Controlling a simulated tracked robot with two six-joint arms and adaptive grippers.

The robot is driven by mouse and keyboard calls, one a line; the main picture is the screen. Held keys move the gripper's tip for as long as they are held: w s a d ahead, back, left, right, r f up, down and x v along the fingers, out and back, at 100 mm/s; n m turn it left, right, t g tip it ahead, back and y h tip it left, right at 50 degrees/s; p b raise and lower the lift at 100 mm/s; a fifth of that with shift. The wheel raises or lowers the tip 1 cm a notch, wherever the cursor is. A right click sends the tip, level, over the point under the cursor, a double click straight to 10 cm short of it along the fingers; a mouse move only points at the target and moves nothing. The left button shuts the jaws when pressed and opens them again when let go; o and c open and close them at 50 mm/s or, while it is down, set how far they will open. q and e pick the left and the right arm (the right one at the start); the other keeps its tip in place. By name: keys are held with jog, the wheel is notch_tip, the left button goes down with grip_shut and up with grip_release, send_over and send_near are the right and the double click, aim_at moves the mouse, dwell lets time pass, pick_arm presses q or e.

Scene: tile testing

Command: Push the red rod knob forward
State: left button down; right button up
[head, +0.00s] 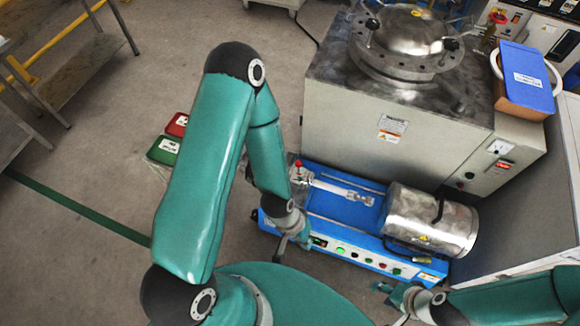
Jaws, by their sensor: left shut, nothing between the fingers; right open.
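The small red rod knob (298,163) stands at the left end of the blue machine (325,225), beside a metal rod and shaft. My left gripper (292,242) is shut and empty at the machine's front left edge. It is below the knob in the head view and apart from it. My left wrist covers part of the machine's left end. My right gripper (397,297) is open and empty, low in the view in front of the machine's right end. It is far from the knob.
A metal cylinder (430,220) sits on the machine's right end. A large grey cabinet (400,125) with a round steel lid stands close behind. Red and green boxes (164,150) lie on the floor to the left. The floor at left is mostly open.

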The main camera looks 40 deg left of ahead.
pick_arm(q)
jog(key=w+a+f+n+t+b, duration=0.65)
jog(key=w+a+f+b, duration=0.5)
jog(key=f+b, duration=0.2)
jog(key=w+a+f+n+t+y+b, duration=0.25)
jog(key=a+n+t+b, duration=0.7)
jog(key=a, duration=0.55)
jog(key=w+b, duration=0.1)
jog(key=w, duration=0.2)
jog(key=w+f+m+b, duration=0.1)
jog(key=w, duration=0.2)
jog(key=w+m+b, duration=0.1)
jog(key=w, duration=0.1)
jog(key=shift+w+d+f, duration=0.3)
jog(key=shift+w+f, duration=0.1)
jog(key=shift+w+d+f, duration=0.2)
jog(key=shift+w+d, duration=0.65)
jog(key=shift+d, duration=0.05)
jog(key=shift+w+d+b, duration=0.3)
jog(key=shift+w+d, duration=0.15)
jog(key=shift+d, duration=0.1)
